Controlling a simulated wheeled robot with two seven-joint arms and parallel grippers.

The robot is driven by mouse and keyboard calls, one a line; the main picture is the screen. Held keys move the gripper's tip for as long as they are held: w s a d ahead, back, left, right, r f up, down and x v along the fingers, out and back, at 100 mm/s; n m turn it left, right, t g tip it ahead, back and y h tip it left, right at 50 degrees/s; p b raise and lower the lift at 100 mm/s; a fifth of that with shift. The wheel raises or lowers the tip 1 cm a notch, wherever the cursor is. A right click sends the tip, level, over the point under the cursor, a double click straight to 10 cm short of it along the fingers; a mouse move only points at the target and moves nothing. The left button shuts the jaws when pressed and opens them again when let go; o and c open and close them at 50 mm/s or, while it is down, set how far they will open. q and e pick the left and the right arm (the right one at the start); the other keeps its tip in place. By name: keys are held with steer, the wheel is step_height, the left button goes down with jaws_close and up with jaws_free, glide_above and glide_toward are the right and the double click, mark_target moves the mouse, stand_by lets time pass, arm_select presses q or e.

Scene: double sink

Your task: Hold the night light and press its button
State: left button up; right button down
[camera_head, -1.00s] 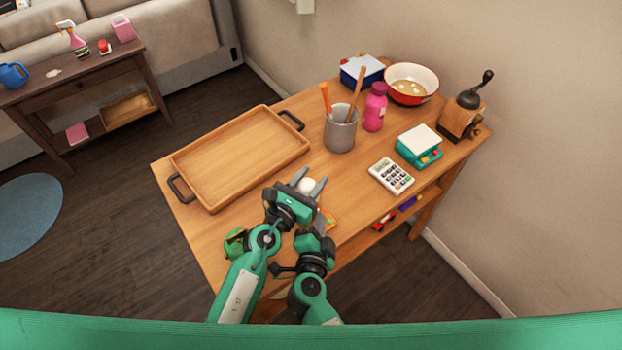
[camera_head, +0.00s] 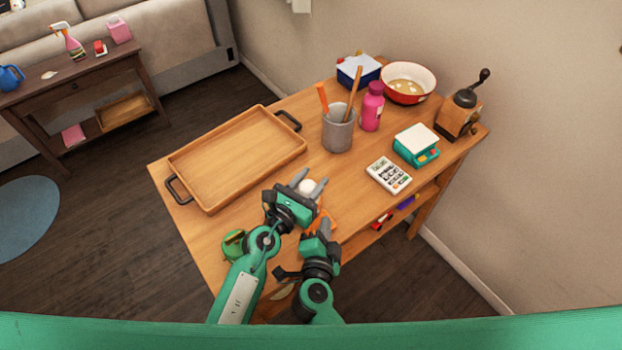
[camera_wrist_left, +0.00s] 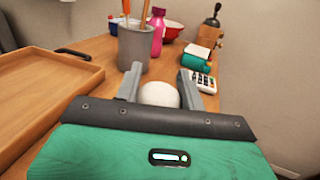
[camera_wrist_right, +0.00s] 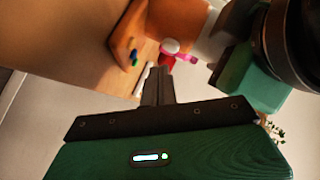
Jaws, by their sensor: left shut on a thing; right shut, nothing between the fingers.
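The night light (camera_head: 306,186) shows as a white rounded top between the fingers of my left gripper (camera_head: 310,182). The left wrist view also shows its white dome (camera_wrist_left: 159,94), with a finger on each side. Its lower part is hidden there by my gripper. My left gripper is shut on it, above the front part of the wooden table. My right gripper (camera_head: 322,224) is shut and empty, below and slightly right of the left one in the head view. Its closed fingers (camera_wrist_right: 158,84) show in the right wrist view. I cannot make out the button.
A wooden tray (camera_head: 186,190) lies left on the table. A grey cup (camera_head: 338,136), pink bottle (camera_head: 372,108), calculator (camera_head: 389,175), teal scale (camera_head: 416,148) and grinder (camera_head: 458,118) stand to the right. A green object (camera_head: 233,243) lies near the left forearm.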

steer(key=s+d, duration=0.1)
steer(key=s, duration=0.1)
steer(key=s+d, duration=0.1)
steer(key=s, duration=0.1)
steer(key=shift+s+d, duration=0.1)
steer(key=shift+d, duration=0.1)
steer(key=shift+f, duration=0.1)
stand_by(2.0)
steer(key=s, duration=0.1)
steer(key=s+d, duration=0.1)
steer(key=s, duration=0.1)
steer(key=shift+s+d+f, duration=0.15)
steer(key=shift+d, duration=0.2)
steer(key=shift+a, duration=0.1)
steer(key=shift+w+a, duration=0.8)
steer(key=shift+w, duration=0.45)
steer(key=shift+w+a, duration=0.75)
steer(key=shift+w, duration=0.45)
steer(key=shift+w+a, duration=0.8)
steer(key=shift+w, duration=0.45)
